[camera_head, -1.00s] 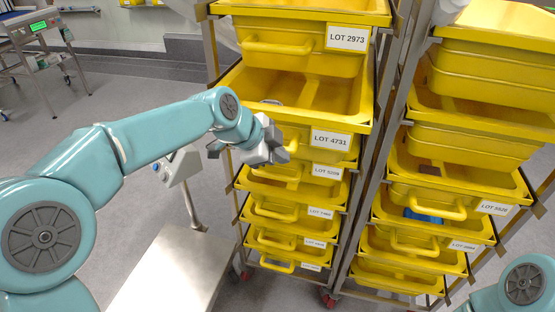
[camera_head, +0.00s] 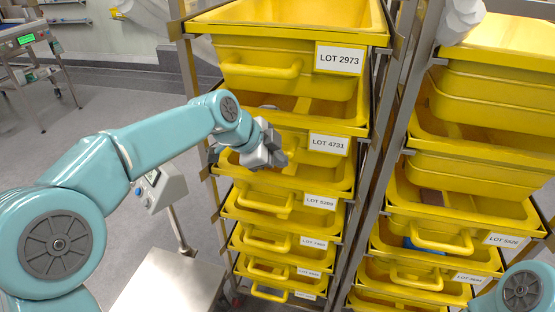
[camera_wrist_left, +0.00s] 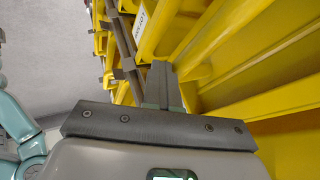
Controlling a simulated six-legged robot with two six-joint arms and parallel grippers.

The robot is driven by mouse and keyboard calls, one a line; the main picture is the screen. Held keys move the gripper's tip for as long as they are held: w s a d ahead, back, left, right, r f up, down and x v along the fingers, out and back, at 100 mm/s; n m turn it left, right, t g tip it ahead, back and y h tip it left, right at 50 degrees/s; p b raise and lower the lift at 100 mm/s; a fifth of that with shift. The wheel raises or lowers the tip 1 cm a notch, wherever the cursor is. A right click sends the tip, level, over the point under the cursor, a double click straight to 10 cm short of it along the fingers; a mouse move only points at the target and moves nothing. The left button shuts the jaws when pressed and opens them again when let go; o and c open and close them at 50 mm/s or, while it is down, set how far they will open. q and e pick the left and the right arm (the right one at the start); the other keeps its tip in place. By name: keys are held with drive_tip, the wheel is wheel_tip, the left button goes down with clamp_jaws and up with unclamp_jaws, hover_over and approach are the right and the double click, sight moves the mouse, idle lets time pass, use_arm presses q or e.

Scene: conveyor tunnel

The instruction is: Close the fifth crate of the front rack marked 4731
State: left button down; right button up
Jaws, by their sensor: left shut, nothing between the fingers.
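The yellow crate marked LOT 4731 (camera_head: 285,139) is in the front rack, just below the LOT 2973 crate (camera_head: 265,52). Its front now looks roughly in line with the crates above and below; I cannot tell whether it is fully in. My left gripper (camera_head: 275,155) is shut and empty at the left part of its front, hiding its handle. Whether it touches is unclear. In the left wrist view, the shut fingers (camera_wrist_left: 161,85) point along yellow crate walls (camera_wrist_left: 255,70). My right gripper is out of view; only part of my right arm shows at lower right.
Lower crates, including LOT 5209 (camera_head: 318,203), sit below in the same rack. A second rack of yellow crates (camera_head: 480,140) stands close on the right. A steel platform (camera_head: 165,280) with a display post (camera_head: 160,188) is at lower left. Open floor lies left.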

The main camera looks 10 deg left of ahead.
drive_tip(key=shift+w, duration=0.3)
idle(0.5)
